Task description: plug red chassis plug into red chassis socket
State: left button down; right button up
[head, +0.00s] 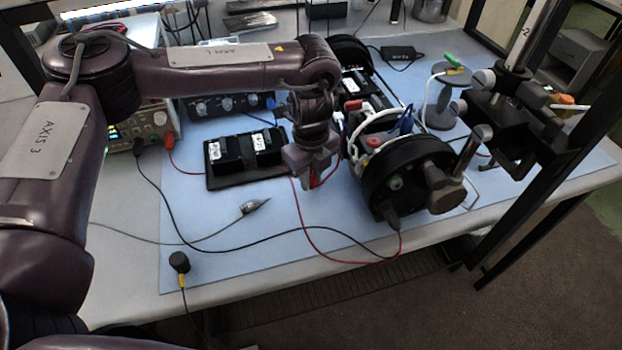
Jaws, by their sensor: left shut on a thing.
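My left gripper (312,170) hangs from above between the black battery pack and the round end of the black cylinder (408,176). It is shut on a small red thing (315,180), apparently the red plug, mostly hidden by the fingers. A red cable (299,215) runs down from near the gripper to the mat and on toward the cylinder's lower end. The red socket cannot be clearly made out on the cap. My right gripper is not in view.
A battery pack (245,152) on a dark plate lies left of the gripper. A power supply (150,125) with red and black leads stands behind. A black clamp stand (520,110) and a spool (440,98) are right. Loose cables cross the blue mat (215,275).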

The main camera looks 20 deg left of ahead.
aim_at(311, 173)
pick_arm(q)
notch_tip(311, 173, up, 19)
jog(key=p, duration=0.1)
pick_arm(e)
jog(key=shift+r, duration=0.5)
